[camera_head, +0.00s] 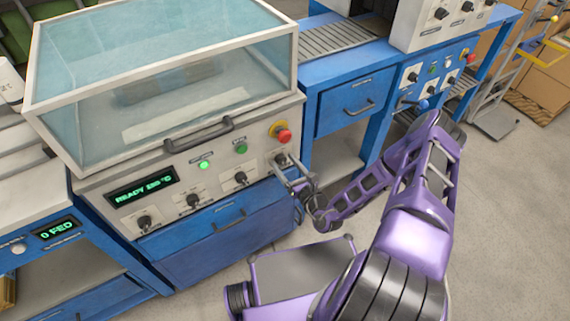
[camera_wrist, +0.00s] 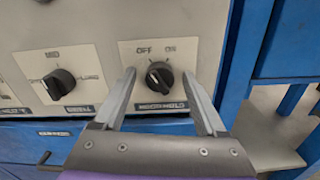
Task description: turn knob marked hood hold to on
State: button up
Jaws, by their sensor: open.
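The black knob (camera_wrist: 159,76) sits on a pale plate labelled OFF and ON above, with a label below that seems to read HOOD HOLD. Its white pointer line is aimed up and to the left, toward OFF. My gripper (camera_wrist: 160,82) is open, with one finger on each side of the knob and a gap to it on both sides. In the head view, my gripper (camera_head: 292,170) is at the right end of the machine's front panel, and the knob (camera_head: 280,159) shows just beyond it, partly covered.
Another knob (camera_wrist: 60,85) marked MID is to the left. A red stop button (camera_head: 284,136) and a green button (camera_head: 241,148) are above. The clear hood (camera_head: 160,80) with its handle (camera_head: 199,135) is shut. A display (camera_head: 141,187) reads READY. Open floor lies to the right.

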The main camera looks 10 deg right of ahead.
grip_shut()
dwell(0.4)
jog(key=m, duration=0.5)
jog(key=shift+m+p, duration=0.3)
jog(key=shift+p, duration=0.1)
jog(key=m, duration=0.6)
jog(key=shift+f, duration=0.15)
jog(key=shift+m, duration=0.3)
grip_release()
